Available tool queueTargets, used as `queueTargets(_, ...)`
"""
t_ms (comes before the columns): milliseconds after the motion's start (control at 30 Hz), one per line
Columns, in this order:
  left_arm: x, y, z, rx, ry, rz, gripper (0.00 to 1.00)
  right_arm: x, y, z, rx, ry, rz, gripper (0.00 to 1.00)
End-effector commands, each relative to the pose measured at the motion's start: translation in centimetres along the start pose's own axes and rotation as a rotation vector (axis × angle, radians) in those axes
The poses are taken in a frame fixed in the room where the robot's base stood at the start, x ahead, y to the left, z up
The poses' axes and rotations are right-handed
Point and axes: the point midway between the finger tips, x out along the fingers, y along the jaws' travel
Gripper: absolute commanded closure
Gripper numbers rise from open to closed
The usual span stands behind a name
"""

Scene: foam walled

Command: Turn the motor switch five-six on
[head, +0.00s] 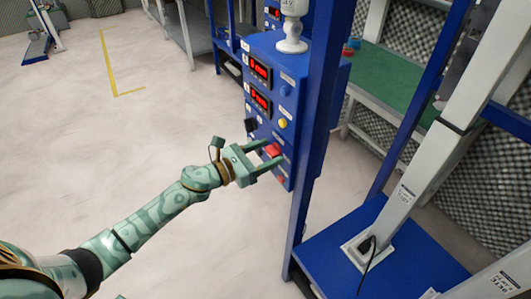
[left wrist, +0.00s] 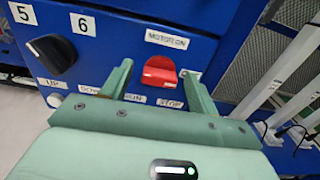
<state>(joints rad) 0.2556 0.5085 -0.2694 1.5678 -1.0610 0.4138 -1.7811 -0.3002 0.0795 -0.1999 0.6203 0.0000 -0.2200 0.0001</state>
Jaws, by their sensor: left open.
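The motor switch is a red rocker (head: 272,150) on the front of a blue control box (head: 262,108). In the left wrist view the red switch (left wrist: 159,76) sits under a "MOTOR ON" label (left wrist: 167,40). My left gripper (head: 272,158) is open, with its two fingers on either side of the red switch; I cannot tell whether they touch it. In the left wrist view the fingers (left wrist: 158,85) stand left and right of the switch. Labels 5 and 6 show beside a black knob (left wrist: 52,54) to the left. My right gripper is not in view.
The box carries red displays (head: 260,68) and a yellow button (head: 283,123). A blue upright post (head: 318,120) stands just right of the panel. A blue base plate (head: 330,245) with a pale column lies at right. A green-topped table (head: 400,85) is behind. The floor at left is open.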

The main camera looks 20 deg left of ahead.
Motion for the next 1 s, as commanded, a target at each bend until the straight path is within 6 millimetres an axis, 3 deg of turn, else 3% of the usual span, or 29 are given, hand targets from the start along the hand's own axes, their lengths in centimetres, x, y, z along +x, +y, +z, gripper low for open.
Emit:
queueTargets(67, 0.0, 0.0, 0.0, 0.0, 0.0, 0.0, 0.46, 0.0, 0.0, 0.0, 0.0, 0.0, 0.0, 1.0)
queueTargets(200, 0.0, 0.0, 0.0, -0.001, 0.0, 0.0, 0.84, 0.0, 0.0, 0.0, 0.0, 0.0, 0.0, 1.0)
queueTargets(667, -0.1, 0.0, 0.1, -0.077, -0.001, 0.0, 0.85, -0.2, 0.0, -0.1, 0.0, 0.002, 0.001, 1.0)
queueTargets(1000, -0.1, 0.2, 0.1, -0.344, -0.001, 0.001, 0.85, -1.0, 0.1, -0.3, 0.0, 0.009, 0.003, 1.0)
